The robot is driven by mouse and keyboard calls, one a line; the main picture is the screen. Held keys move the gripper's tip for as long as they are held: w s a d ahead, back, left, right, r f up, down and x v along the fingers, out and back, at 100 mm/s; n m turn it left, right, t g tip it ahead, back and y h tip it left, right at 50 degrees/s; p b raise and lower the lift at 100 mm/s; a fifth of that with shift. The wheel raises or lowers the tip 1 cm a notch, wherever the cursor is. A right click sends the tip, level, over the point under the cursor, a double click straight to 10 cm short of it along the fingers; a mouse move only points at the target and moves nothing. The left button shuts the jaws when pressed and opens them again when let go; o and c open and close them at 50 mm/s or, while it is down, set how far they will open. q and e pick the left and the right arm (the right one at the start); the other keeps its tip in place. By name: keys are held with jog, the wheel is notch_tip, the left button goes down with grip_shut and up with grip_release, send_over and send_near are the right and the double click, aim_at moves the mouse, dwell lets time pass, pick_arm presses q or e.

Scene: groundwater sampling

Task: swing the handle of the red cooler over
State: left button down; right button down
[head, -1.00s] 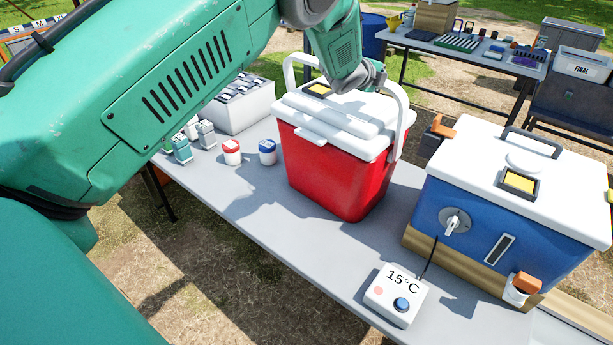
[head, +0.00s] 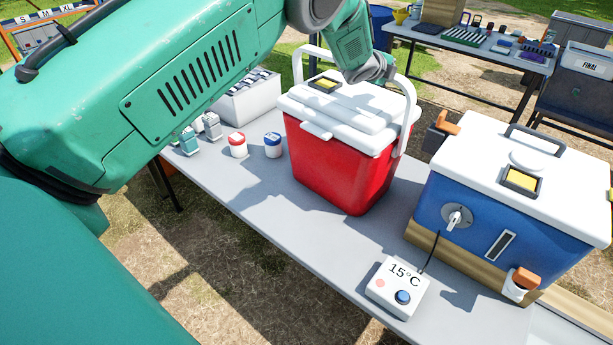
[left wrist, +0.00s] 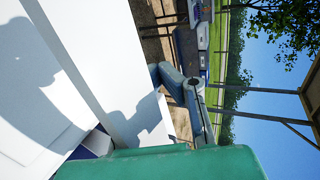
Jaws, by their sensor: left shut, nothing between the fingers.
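The red cooler (head: 340,168) stands on the grey table with its white lid (head: 343,112) closed. Its white handle (head: 409,98) stands up over the lid, and my left gripper and arm hide part of its top bar. My left gripper (head: 376,76) is shut and empty, just above the lid's back right part and beside the handle's right side. I cannot tell whether it touches the handle. In the left wrist view my grey fingers (left wrist: 195,98) are beside large white surfaces that bear a shadow. My right gripper is not in view.
A blue cooler (head: 455,190) with a white lid stands to the right. In front is a white box reading 15°C (head: 397,287). Two small jars (head: 272,145) and a white rack box (head: 249,100) are to the left. The table's front middle is clear.

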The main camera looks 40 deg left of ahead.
pick_arm(q)
jog(key=shift+w+d+p, duration=0.1)
jog(key=shift+w+p, duration=0.5)
jog(key=shift+w, duration=0.05)
jog(key=shift+f, duration=0.1)
jog(key=c, duration=1.3)
grip_release()
